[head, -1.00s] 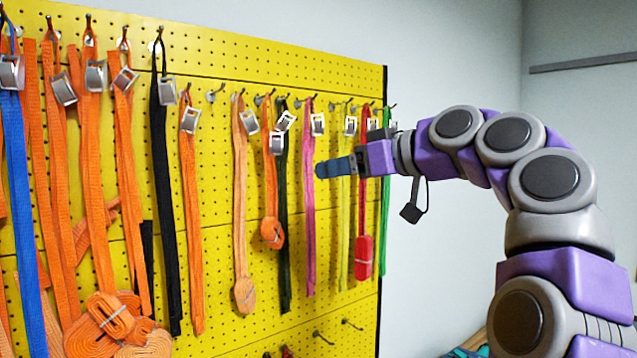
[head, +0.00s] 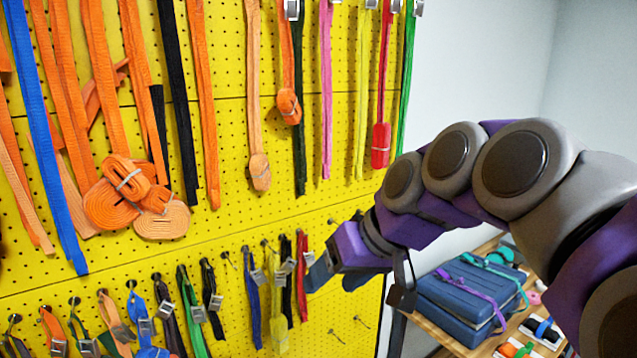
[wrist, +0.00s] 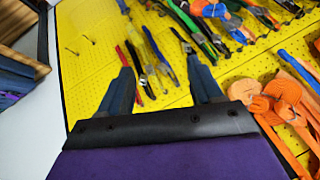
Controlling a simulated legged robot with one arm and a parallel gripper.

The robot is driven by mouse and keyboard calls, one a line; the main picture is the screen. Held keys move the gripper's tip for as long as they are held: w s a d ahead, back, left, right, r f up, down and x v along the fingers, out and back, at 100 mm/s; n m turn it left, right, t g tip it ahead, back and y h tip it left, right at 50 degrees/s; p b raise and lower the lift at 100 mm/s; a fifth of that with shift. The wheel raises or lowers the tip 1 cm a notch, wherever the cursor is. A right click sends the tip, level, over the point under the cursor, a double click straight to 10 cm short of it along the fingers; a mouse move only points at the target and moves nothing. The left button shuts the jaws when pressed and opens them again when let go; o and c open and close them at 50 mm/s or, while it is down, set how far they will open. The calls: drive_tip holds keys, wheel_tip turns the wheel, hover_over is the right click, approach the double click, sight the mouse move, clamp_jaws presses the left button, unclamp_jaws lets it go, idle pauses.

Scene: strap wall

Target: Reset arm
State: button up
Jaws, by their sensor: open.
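My gripper (head: 318,274) is in front of the lower right part of the yellow pegboard wall (head: 250,220), close to the right end of the lower strap row. In the wrist view my gripper (wrist: 160,66) shows two blue-grey fingers spread apart, with nothing held between them. A red strap (head: 302,275) hangs just left of the fingertips in the head view. Whether the fingers touch any strap or the board cannot be told. My arm is bent and comes in from the right side of the head view.
Long straps hang above, including a blue one (head: 45,150) and a rolled orange bundle (head: 118,195). A red rolled strap (head: 381,146) hangs near the board's right edge. At lower right, a wooden shelf (head: 455,338) holds a blue case (head: 470,295). Bare hooks (head: 335,338) stick out below.

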drive_tip(key=s+d+f+m+g+h+b, duration=0.1)
drive_tip(key=s+d+f+h+b, duration=0.1)
drive_tip(key=s+f, duration=0.6)
drive_tip(key=s+d+f+m+g+h+b, duration=0.2)
drive_tip(key=s+d+f, duration=0.3)
drive_tip(key=s+f, duration=0.4)
drive_tip(key=s+d+f+m+g+h+b, duration=0.1)
drive_tip(key=s+d+f, duration=0.3)
drive_tip(key=s+f, duration=0.5)
wheel_tip(320, 180, down, 5)
drive_tip(key=shift+d+r+g+h+b, duration=0.1)
drive_tip(key=shift+d+g+h+b, duration=0.25)
drive_tip(key=shift+g+b, duration=0.4)
